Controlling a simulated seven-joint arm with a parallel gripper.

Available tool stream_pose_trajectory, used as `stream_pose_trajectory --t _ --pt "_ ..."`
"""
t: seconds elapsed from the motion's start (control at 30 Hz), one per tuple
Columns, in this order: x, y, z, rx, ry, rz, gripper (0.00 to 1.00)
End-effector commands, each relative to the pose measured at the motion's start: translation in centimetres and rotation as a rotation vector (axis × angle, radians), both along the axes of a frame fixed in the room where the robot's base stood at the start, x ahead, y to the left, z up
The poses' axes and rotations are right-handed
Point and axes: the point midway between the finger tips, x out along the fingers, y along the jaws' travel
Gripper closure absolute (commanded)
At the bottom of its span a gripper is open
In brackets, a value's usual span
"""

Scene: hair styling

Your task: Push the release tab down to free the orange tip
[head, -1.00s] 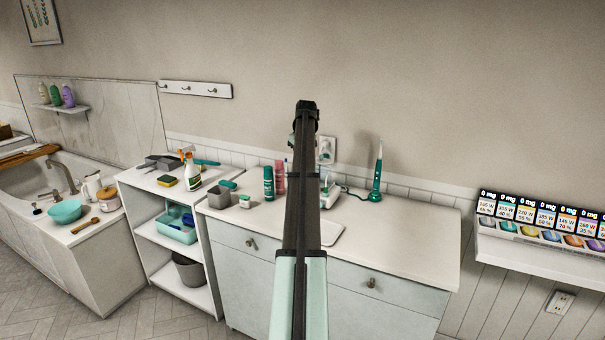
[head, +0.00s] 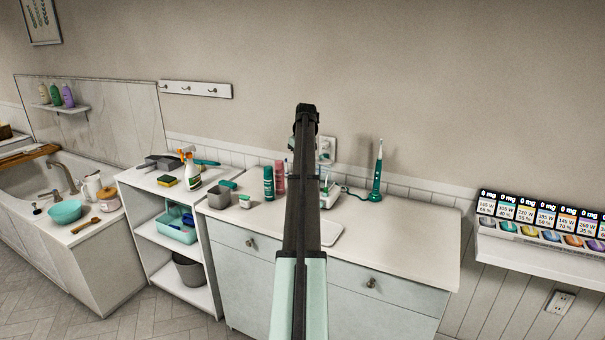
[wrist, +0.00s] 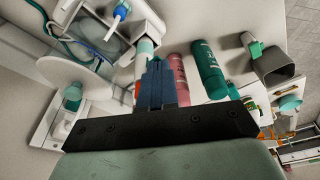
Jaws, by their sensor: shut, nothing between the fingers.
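My gripper (wrist: 155,68) shows in the wrist view as dark blue-grey fingers, shut and empty, pointing down toward the white counter. In the head view my arm hides it. A small orange patch (wrist: 137,90) peeks out at the left edge of the fingers; it may be the orange tip, but most of it is hidden. A pale cylinder with a teal band (wrist: 143,50) stands just beyond the fingertips, and I cannot tell if they touch it. I cannot make out the release tab in either view.
A pink can (head: 280,176) and a teal can (head: 268,183) stand close beside the gripper. A grey cup (head: 219,198) is farther left. The counter's right end (head: 425,225) is clear.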

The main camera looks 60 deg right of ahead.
Motion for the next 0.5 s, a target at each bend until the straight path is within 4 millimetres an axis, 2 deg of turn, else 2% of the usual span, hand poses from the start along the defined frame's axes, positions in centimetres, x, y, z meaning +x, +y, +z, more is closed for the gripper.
stream_pose_trajectory --t 0.5 --pt "0.0 0.0 -0.63 0.0 0.0 0.0 1.0"
